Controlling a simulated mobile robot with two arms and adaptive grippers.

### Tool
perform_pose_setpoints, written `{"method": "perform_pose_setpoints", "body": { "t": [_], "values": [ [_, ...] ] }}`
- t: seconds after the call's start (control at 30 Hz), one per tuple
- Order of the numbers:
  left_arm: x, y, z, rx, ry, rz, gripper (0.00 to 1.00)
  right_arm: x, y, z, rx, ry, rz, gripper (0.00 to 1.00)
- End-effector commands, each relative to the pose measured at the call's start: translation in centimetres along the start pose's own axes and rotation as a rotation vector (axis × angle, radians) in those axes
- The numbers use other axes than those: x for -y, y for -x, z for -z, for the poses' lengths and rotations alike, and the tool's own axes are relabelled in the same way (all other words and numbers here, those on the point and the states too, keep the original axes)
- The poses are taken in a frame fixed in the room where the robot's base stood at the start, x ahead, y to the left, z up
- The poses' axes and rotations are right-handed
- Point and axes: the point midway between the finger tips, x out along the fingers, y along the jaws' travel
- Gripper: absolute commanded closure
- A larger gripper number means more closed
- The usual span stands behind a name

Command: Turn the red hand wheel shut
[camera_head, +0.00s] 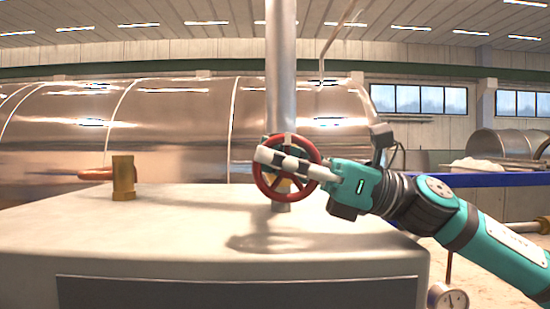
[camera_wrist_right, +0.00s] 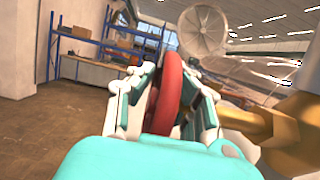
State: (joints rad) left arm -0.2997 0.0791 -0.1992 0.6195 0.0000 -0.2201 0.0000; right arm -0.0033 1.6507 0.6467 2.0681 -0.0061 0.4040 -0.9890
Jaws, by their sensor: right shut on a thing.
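The red hand wheel (camera_head: 262,180) sits on a vertical metal pipe (camera_head: 281,70) above the pale cabinet top in the head view. Its face is turned toward me. My right gripper (camera_head: 285,163) reaches in from the right and lies across the wheel, its fingers over the hub area. In the right wrist view the red rim (camera_wrist_right: 167,95) stands edge-on between the two fingers of my right gripper (camera_wrist_right: 168,90), which is shut on it. Brass valve parts (camera_wrist_right: 265,128) show right of the fingers. My left gripper is not in view.
A brass fitting (camera_head: 124,178) stands on the left of the cabinet top (camera_head: 190,225). A large shiny metal tank (camera_head: 190,115) lies behind. A pressure gauge (camera_head: 447,298) is at the lower right. Blue shelving (camera_wrist_right: 85,50) stands far back in the wrist view.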

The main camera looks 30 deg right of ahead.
Motion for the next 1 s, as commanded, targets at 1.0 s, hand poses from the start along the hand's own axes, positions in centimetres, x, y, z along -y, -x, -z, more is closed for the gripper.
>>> {"method": "perform_pose_setpoints", "body": {
  "t": [1.0],
  "values": [
    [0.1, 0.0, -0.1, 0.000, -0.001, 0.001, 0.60, -0.1, 3.8, -0.4, 0.014, 0.002, -0.005, 0.63]
  ]
}}
